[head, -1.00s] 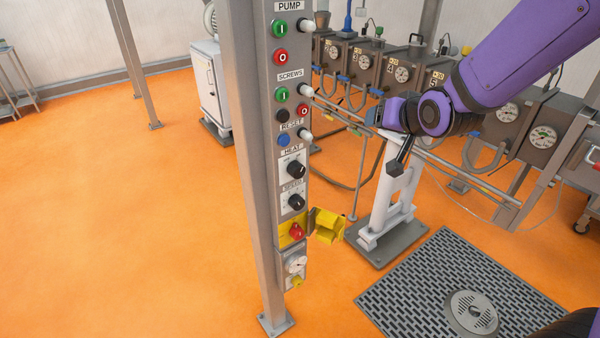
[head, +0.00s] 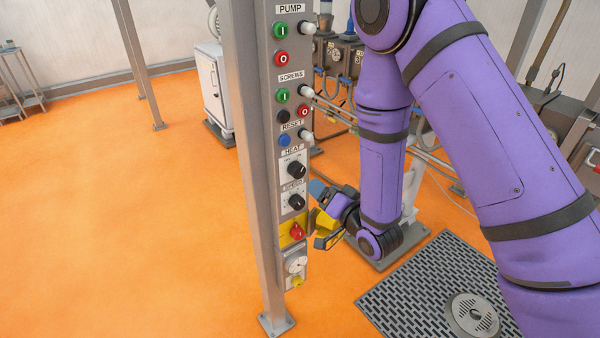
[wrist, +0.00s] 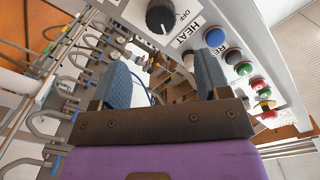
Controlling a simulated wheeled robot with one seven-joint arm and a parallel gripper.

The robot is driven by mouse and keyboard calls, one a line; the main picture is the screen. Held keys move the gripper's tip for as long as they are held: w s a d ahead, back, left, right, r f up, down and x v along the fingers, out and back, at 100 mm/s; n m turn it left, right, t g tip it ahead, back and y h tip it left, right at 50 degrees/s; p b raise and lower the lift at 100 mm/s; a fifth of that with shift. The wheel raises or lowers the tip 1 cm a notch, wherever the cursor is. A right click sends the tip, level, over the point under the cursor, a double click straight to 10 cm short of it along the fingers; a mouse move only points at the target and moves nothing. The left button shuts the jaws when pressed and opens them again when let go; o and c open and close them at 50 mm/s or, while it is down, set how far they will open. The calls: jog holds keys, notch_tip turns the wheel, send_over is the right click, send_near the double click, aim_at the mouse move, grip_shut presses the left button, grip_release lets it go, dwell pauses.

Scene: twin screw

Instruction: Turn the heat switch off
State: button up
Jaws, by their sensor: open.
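The heat switch (head: 296,169) is a black rotary knob under the HEAT label on the grey control panel. My gripper (head: 322,200) is to the right of the panel and lower than the heat switch, near the yellow bracket. In the wrist view my gripper (wrist: 165,78) shows two blue-grey fingers spread wide with nothing between them. The fingers are apart from the knob.
A second black knob (head: 296,202) sits just below the heat switch. A red switch (head: 297,231) on a yellow plate is below that. Green, red, black and blue buttons (head: 284,140) line the panel above. A yellow bracket (head: 324,221) juts out at the right. Orange floor is open at left.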

aim_at(300, 172)
jog(key=x, duration=1)
jog(key=shift+w+a+f, duration=0.15)
jog(key=shift+a, duration=0.15)
jog(key=c, duration=0.9)
